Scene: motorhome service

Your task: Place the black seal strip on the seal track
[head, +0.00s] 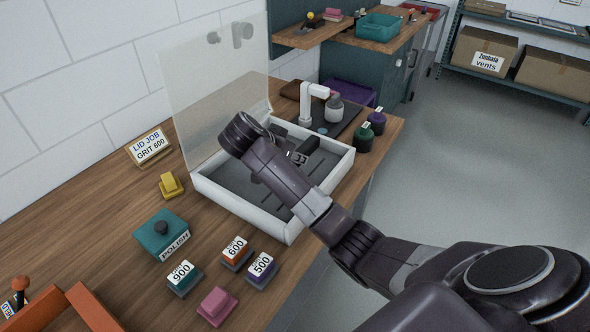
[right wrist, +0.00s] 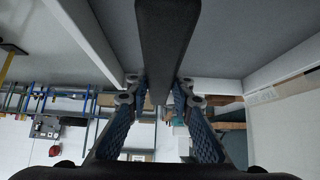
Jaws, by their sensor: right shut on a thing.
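My right gripper (head: 298,157) reaches into the white-rimmed tray (head: 272,230) with the clear raised lid. In the right wrist view its fingers (right wrist: 157,95) are shut on the black seal strip (right wrist: 165,40), a long dark bar running up out of the picture between them. In the head view the strip is hard to pick out against the dark grey tray floor (head: 232,187). Thin dark lines show on that floor; I cannot tell which is the seal track, nor whether the strip touches it. My left gripper is not in view.
A sign (head: 150,146), a yellow block (head: 171,186), a teal POLISH block (head: 162,233), several grit blocks (head: 235,251) and a pink block (head: 217,306) lie left of and in front of the tray. A white tap-like fixture (head: 308,100) and dark jars (head: 365,137) stand behind it.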

